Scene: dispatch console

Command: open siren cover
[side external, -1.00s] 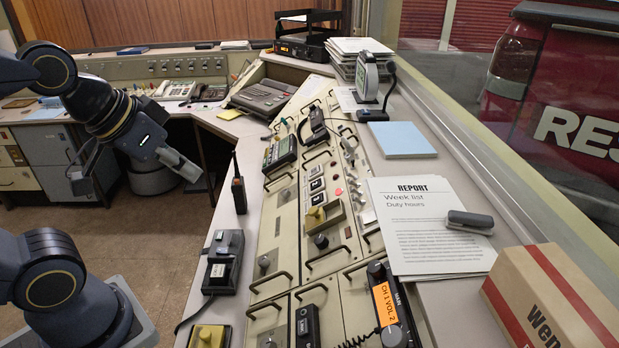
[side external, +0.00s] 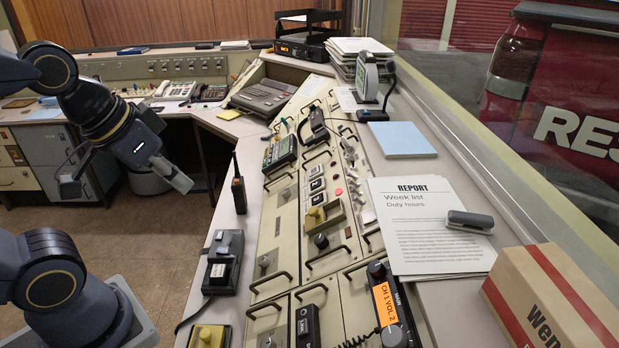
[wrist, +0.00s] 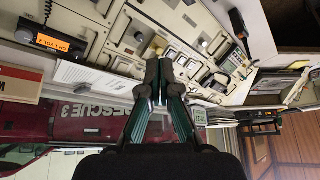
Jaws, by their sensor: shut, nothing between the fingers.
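My gripper (side external: 181,183) is shut and empty, in the air left of the sloping console (side external: 262,235) and apart from it. In the wrist view the closed fingertips (wrist: 159,68) point at the console panel. A box with a yellow raised part (side external: 316,215) sits mid-panel, right of my gripper; yellow also shows just beyond the fingertips in the wrist view (wrist: 159,42). A second yellow-topped block (side external: 208,338) is at the near bottom edge, partly cut off. No siren label is readable, so I cannot tell which is the siren cover.
Several pull handles (side external: 272,280) stand up from the panel. A black radio (side external: 238,187) with an antenna stands at the console's left edge. A handset unit (side external: 390,305), papers (side external: 425,235) and a carton (side external: 550,300) lie to the right. Space around my gripper is clear.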

